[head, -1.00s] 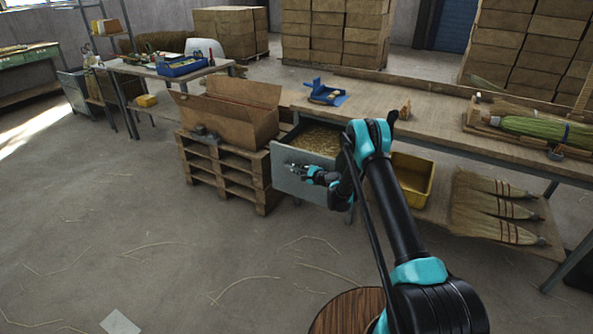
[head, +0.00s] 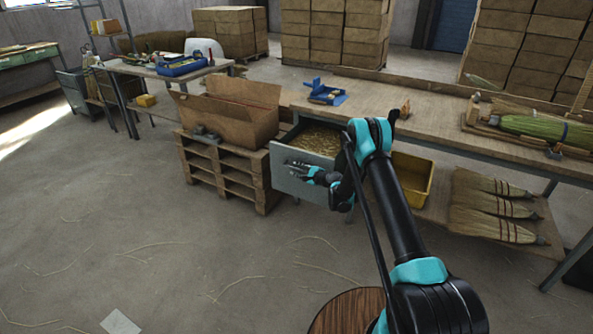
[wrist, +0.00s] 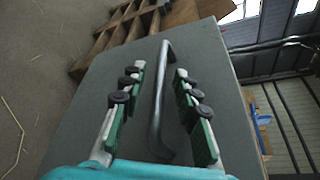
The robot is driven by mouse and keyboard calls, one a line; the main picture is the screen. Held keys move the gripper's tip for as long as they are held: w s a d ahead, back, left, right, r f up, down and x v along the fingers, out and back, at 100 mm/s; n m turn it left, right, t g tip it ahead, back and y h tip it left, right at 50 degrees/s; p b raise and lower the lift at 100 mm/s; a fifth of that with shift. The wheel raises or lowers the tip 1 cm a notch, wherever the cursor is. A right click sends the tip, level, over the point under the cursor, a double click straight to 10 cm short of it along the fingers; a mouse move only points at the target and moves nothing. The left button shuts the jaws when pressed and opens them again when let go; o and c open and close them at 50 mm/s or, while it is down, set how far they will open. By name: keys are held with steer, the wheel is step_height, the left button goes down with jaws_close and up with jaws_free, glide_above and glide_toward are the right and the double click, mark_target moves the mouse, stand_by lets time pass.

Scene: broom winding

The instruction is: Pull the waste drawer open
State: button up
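The waste drawer (head: 283,183) hangs under the workbench and stands pulled out, with straw waste (head: 318,140) showing inside it. Its grey front fills much of the wrist view (wrist: 90,120). The bar handle (wrist: 161,95) runs lengthwise up that front. My gripper (head: 292,167) is at the drawer front. In the wrist view my gripper (wrist: 160,85) is open, with one finger on each side of the handle. A gap shows between the handle and each finger. My arm hides the right part of the drawer in the head view.
A pallet stack (head: 228,172) with an open cardboard box (head: 235,115) stands close left of the drawer. A yellow bin (head: 414,180) and several brooms (head: 492,212) are on the lower shelf at right.

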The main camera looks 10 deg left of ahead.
steer(key=v, duration=1.1)
steer(key=shift+s+d+r, duration=0.1)
steer(key=shift+s+r, duration=0.05)
steer(key=s+d+r+n+g+h, duration=0.25)
steer(key=s+d+r+n, duration=0.2)
steer(key=s+r, duration=0.4)
steer(key=s+d+r+n+g+h, duration=0.1)
steer(key=s+d+r+n+h, duration=0.25)
steer(key=s+d+r, duration=0.4)
steer(key=s+d+n+h, duration=0.2)
steer(key=s+d, duration=0.3)
steer(key=s, duration=0.5)
steer(key=s+d+n+g+h, duration=0.1)
steer(key=s+d, duration=0.4)
steer(key=s, duration=0.5)
steer(key=s+d+n+g+h, duration=0.1)
steer(key=s+d+n+h, duration=0.2)
steer(key=s, duration=0.8)
steer(key=shift+d+r, duration=0.25)
steer(key=shift+d, duration=0.8)
